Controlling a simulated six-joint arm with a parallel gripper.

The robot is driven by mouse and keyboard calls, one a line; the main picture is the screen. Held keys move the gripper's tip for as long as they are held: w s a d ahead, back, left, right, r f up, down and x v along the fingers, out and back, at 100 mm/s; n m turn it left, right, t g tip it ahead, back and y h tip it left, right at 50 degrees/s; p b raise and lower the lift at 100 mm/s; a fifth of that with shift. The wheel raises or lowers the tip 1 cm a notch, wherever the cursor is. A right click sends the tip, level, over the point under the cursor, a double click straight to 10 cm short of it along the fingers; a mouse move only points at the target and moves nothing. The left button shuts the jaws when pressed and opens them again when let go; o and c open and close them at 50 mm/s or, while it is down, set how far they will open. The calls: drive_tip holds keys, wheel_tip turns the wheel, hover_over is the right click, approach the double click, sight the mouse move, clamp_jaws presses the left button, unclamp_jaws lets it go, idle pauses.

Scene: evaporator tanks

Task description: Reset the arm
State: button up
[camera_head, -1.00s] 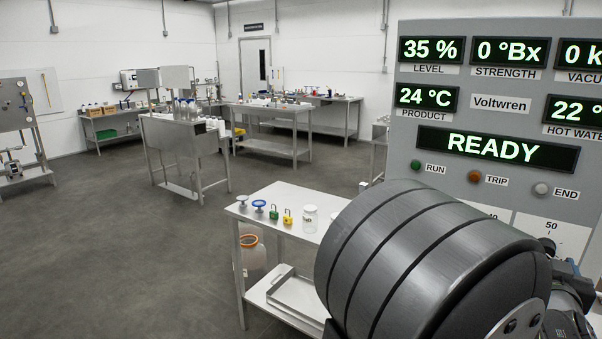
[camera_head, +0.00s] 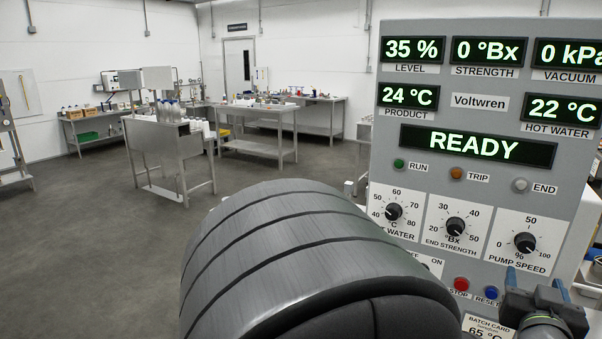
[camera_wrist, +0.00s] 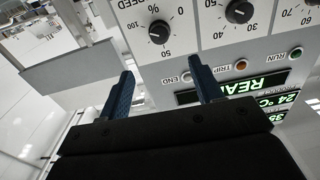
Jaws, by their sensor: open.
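My gripper (camera_wrist: 165,88) shows in the wrist view with its two blue fingers apart and nothing between them. The fingers point toward the grey control panel, which appears upside down there. In the head view my gripper (camera_head: 538,290) is at the lower right, in front of the panel's lower part, and a large dark arm link of mine fills the bottom middle. The control panel (camera_head: 472,103) stands upright at the right, with its display (camera_head: 478,147) reading READY. I cannot tell whether the fingers touch the panel.
The panel carries a hot water knob (camera_head: 394,211), an end strength knob (camera_head: 455,227), a pump speed knob (camera_head: 525,243), a red STOP button (camera_head: 461,284) and a blue RESET button (camera_head: 491,292). Steel benches (camera_head: 170,150) stand farther back. The floor at left is clear.

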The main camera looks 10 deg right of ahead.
sight(525, 247)
drive_tip(key=x, duration=1.3)
drive_tip(key=shift+w+f, duration=0.1)
drive_tip(key=shift+f, duration=0.05)
drive_tip(key=n, duration=0.8)
drive_tip(key=shift+a, duration=0.1)
drive_tip(key=n, duration=0.4)
drive_tip(key=shift+n, duration=2.1)
